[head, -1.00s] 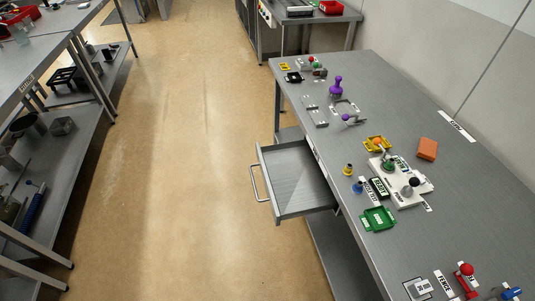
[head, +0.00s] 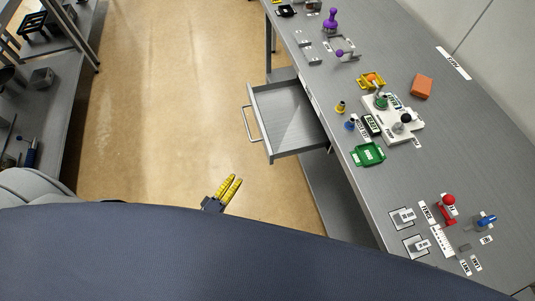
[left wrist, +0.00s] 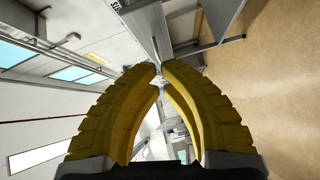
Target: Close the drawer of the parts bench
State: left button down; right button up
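The parts bench (head: 395,80) is the grey table on the right. Its grey drawer (head: 289,112) is pulled out to the left and looks empty inside. The drawer's bar handle (head: 250,125) is on its left front. My left gripper (head: 237,178) points up the picture, below and left of the drawer's near corner, apart from it. Its yellow ridged fingers look drawn together and empty. In the left wrist view the fingertips (left wrist: 160,66) nearly meet, with a sliver of background between. My right gripper is not in view.
On the bench lie a green tray (head: 368,154), a white fixture (head: 396,118), an orange block (head: 421,86), a red knobbed part (head: 447,207) and several small parts. A shelf (head: 335,195) runs below. The floor (head: 170,110) left of the drawer is clear.

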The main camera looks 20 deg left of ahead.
pick_arm(q)
jog(key=shift+w+d+r+n+t, duration=0.15)
jog(key=shift+w+d+n, duration=0.25)
jog(key=shift+w+d, duration=1.05)
jog(key=shift+w+d+r+n+t, duration=0.1)
jog(key=shift+w+d+r+n, duration=0.3)
jog(key=shift+w, duration=2.1)
jog(key=shift+w+d+r+n+t, duration=0.1)
jog(key=shift+w+d+n, duration=0.3)
jog(key=shift+w+d, duration=1.1)
jog(key=shift+w+a, duration=0.45)
jog(key=shift+w, duration=0.05)
